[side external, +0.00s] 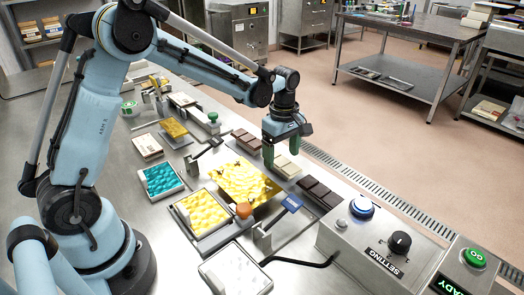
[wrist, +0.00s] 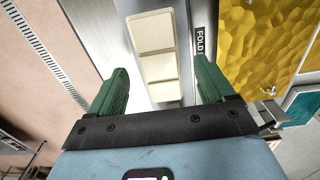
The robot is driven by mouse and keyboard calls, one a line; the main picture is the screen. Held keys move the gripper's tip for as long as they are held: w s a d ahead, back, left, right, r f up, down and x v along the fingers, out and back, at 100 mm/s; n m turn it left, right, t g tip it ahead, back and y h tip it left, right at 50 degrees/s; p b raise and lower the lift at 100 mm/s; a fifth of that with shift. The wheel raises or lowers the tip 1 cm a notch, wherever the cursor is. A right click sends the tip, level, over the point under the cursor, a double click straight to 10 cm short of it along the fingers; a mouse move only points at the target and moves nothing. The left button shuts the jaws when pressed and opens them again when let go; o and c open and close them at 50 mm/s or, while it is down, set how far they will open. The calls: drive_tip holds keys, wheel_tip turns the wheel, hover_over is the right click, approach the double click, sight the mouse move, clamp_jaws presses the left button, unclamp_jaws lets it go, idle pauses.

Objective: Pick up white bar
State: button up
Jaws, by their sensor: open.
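The white bar (side external: 287,166) is a cream-white segmented chocolate bar lying flat on the metal bench, between two brown bars. In the wrist view the white bar (wrist: 157,52) lies lengthwise between and beyond the fingertips. My gripper (side external: 281,156) has green fingers and is open above the bar. In the wrist view the open gripper (wrist: 158,84) has one finger on each side of the bar with gaps between. Nothing is held. The side view does not show clearly how high the fingertips are above the bar.
Brown bars (side external: 246,140) and (side external: 320,192) flank the white one in a row along the bench edge. A crumpled gold foil sheet (side external: 243,180) lies beside it. A control box (side external: 385,240) with a blue button stands at the right.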

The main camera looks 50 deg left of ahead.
drive_tip(key=shift+f, duration=0.35)
drive_tip(key=shift+c, duration=0.2)
drive_tip(key=c, duration=1.1)
drive_tip(key=shift+r, duration=0.1)
